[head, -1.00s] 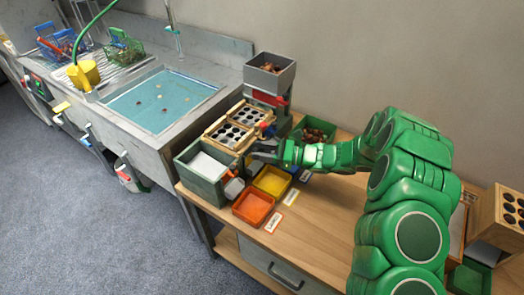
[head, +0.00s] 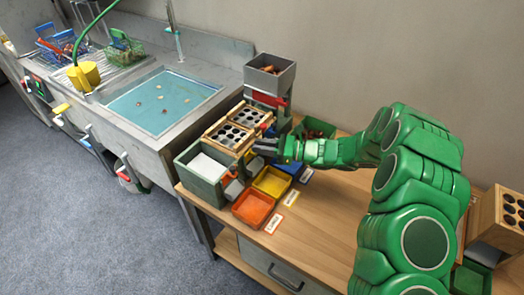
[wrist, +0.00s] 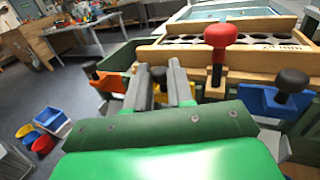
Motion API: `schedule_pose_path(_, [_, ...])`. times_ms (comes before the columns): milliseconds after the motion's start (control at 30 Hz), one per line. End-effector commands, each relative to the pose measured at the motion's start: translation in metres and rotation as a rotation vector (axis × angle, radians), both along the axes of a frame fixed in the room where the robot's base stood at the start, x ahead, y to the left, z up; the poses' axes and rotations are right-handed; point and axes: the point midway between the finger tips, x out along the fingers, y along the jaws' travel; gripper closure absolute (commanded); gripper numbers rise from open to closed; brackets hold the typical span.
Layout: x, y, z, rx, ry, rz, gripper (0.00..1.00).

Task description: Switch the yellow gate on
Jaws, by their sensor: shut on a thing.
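The yellow gate (wrist: 177,74) is a yellow piece on the front of the wooden sorter, with a black knob (wrist: 158,74) beside it. My gripper (wrist: 160,84) has its two grey fingers on either side of this knob and is shut on it; the fingers hide most of the gate. In the head view my gripper (head: 264,148) reaches the sorter's front above the trays. An orange gate (wrist: 108,81) is to the left and a blue gate (wrist: 272,103) with a black knob is to the right. I cannot tell the yellow gate's position.
A red-knobbed rod (wrist: 220,36) stands close right of my fingers. Below the sorter (head: 222,147) are an orange tray (head: 253,209), a yellow tray (head: 272,182) and a blue tray (head: 293,168). A grey hopper (head: 270,76) rises behind. The bench front (head: 310,225) is clear.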

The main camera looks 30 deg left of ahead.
Motion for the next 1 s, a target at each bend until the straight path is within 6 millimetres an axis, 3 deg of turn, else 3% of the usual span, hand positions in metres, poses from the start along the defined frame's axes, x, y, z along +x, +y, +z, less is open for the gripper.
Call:
schedule_pose_path(100, [0.000,0.000,0.009,0.002,0.001,0.000,1.00])
schedule_pose_path(400, [0.000,0.000,0.012,0.005,0.001,0.001,1.00])
schedule_pose_path(433, [0.000,0.000,0.012,0.005,0.001,0.000,0.73])
schedule_pose_path(567, [0.000,0.000,0.011,0.003,0.000,0.000,0.55])
schedule_pose_path(867, [0.001,-0.001,0.010,0.001,0.000,-0.001,0.55])
schedule_pose_path(1000, [0.006,-0.011,0.010,0.001,0.000,-0.004,0.55])
